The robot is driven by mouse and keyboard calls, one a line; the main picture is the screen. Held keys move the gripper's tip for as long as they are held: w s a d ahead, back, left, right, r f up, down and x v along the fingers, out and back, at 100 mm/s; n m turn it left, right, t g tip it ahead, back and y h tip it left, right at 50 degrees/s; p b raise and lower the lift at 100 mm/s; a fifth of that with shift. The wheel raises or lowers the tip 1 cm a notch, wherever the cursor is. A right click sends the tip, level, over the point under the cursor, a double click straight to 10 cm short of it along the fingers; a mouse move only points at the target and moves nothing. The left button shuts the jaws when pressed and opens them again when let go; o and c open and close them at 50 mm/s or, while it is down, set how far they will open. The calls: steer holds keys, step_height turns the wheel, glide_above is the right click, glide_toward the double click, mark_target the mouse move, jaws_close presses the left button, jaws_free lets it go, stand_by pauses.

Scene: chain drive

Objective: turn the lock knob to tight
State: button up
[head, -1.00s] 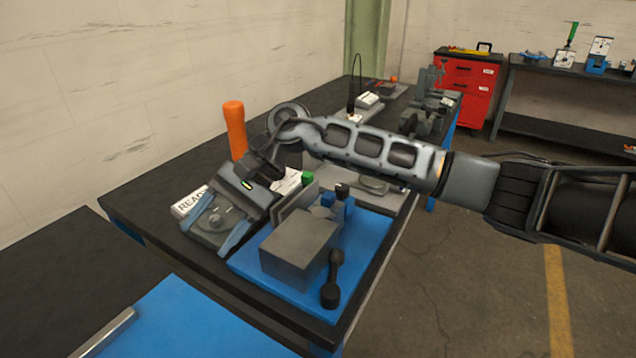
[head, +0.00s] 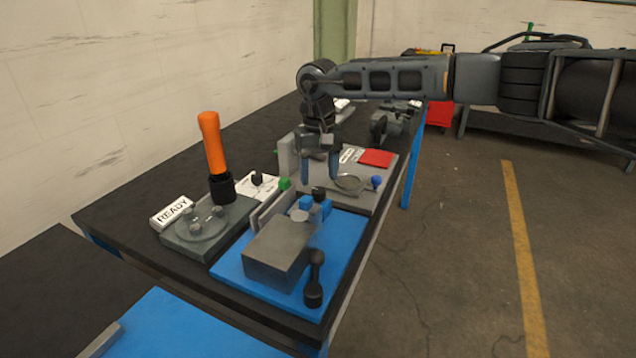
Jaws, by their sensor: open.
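A small black knob (head: 257,178) stands on a white marked plate (head: 266,190), behind the orange-handled lever. I cannot read its markings or tell its setting. A small blue knob (head: 376,182) sits at the right edge of a grey base plate (head: 345,202); I cannot tell which of these is the lock knob. My gripper (head: 320,172) points down over the left part of that grey base plate, right of the black knob and left of the blue one. Its blue-tipped fingers are apart, with nothing seen held. The fingertips stand close to a round metal disc (head: 349,184).
An orange-handled lever (head: 213,145) rises from a grey dial fixture (head: 203,232), beside a READY sign (head: 172,213). In front, a blue plate (head: 336,258) carries a grey block (head: 280,250) and a black crank handle (head: 314,280). A red pad (head: 376,158) lies at the back.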

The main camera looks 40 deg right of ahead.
mark_target(318, 189)
steer(key=shift+f+p, duration=0.3)
steer(key=shift+f, duration=1.65)
steer(key=shift+c, duration=0.4)
steer(key=c, duration=1)
steer(key=shift+o, duration=0.2)
